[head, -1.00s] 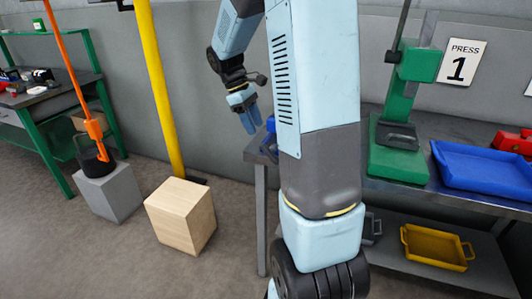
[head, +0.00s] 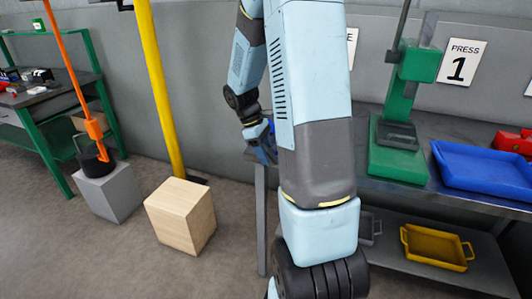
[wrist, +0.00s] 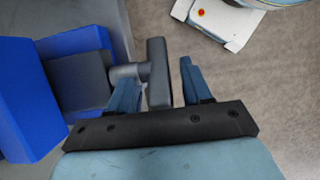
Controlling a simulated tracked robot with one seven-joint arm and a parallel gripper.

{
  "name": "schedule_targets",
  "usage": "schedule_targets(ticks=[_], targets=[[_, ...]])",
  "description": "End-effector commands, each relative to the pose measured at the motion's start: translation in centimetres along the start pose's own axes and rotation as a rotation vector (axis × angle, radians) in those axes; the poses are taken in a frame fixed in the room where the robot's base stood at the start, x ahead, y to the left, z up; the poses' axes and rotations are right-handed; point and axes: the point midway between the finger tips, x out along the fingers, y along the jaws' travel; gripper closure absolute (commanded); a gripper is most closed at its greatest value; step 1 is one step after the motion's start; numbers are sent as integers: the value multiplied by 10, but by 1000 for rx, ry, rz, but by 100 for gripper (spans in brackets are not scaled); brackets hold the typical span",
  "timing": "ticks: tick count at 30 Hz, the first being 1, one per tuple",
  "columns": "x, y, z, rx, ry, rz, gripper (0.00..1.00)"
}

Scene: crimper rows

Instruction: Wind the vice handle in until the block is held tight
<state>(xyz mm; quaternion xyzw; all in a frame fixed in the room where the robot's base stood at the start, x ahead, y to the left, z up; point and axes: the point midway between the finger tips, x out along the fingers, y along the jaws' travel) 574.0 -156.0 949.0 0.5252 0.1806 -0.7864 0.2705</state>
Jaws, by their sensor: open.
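The blue vice (wrist: 42,100) fills the left of the wrist view, with a dark grey part (wrist: 78,78) between its blue faces. A grey screw leads right from it to the bar-shaped vice handle (wrist: 157,72). My gripper (wrist: 160,80) is open, with one finger on each side of the handle bar; I cannot tell whether either finger touches it. In the head view my gripper (head: 264,150) is low at the bench's left end, and my arm hides most of the vice. I cannot make out the block in the vice.
The bench (head: 445,198) runs right, carrying a green press (head: 398,160) and a blue tray (head: 485,165). A yellow tray (head: 435,248) is on the lower shelf. A yellow post (head: 160,90), wooden cube (head: 180,215) and grey cube (head: 108,195) stand left.

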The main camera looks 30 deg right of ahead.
Motion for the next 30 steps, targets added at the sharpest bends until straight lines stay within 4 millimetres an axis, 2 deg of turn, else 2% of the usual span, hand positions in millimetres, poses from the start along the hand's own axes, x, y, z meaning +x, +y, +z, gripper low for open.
schedule_targets(ticks=[3,18,30], targets=[[0,0,0,0,0,0,52],[0,0,0,0,0,0,100],[-2,0,1,3,73,1,100]])
